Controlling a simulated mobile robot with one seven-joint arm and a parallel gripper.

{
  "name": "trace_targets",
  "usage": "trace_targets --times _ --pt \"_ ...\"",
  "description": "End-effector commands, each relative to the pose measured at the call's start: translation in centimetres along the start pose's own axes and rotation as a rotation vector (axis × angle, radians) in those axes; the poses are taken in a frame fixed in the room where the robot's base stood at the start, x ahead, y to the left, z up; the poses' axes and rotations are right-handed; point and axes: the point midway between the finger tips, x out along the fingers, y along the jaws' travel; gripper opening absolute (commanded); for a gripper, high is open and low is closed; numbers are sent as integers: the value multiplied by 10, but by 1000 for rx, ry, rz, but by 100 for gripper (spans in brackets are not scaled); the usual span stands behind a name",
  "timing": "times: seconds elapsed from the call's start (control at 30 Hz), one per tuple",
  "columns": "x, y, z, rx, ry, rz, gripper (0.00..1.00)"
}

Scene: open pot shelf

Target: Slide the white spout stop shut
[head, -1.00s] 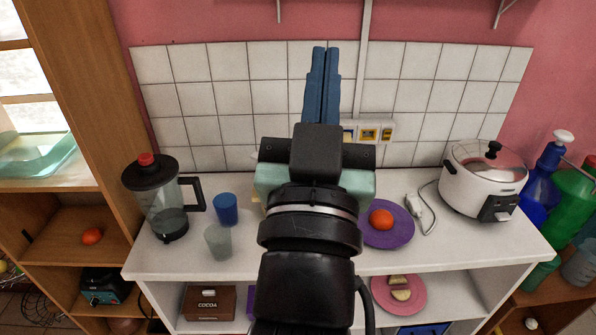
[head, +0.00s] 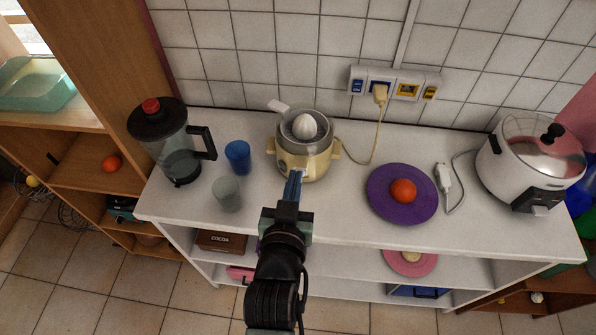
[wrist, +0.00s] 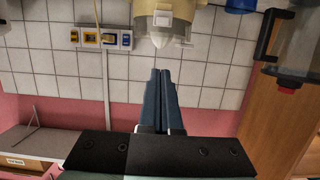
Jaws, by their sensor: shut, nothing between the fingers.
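A cream citrus juicer (head: 312,168) with a clear bowl and white ribbed cone stands upright on the white counter. It also shows upside down at the top of the wrist view (wrist: 181,8). There its small pale spout (wrist: 160,40) sticks out from the front; I cannot make out whether the stop on it is open or shut. My gripper (head: 294,176) has its blue fingers together and empty, right before the juicer's front, hiding part of it. In the wrist view the fingertips (wrist: 161,72) are apart from the spout.
A blue cup (head: 238,157), a grey cup (head: 227,194) and a blender (head: 178,160) stand left of the juicer. A cord runs from the juicer to the wall socket (head: 379,93).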

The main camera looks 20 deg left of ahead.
Motion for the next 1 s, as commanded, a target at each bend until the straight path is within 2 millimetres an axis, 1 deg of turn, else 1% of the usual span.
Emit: trace_targets --times 0.03,0.1,0.3,0.33,0.4,0.53,0.7,1.0 --pt "10 0 -3 0 2 0 0" --pt "22 0 -3 0 2 -1 0" --pt "54 0 -1 1 1 -1 0" --pt "54 0 8 0 -4 0 0" --pt "55 0 19 0 -2 0 0" --pt "59 0 32 1 -1 1 0" --pt "60 0 38 1 1 1 0" --pt "60 0 38 1 2 1 0"
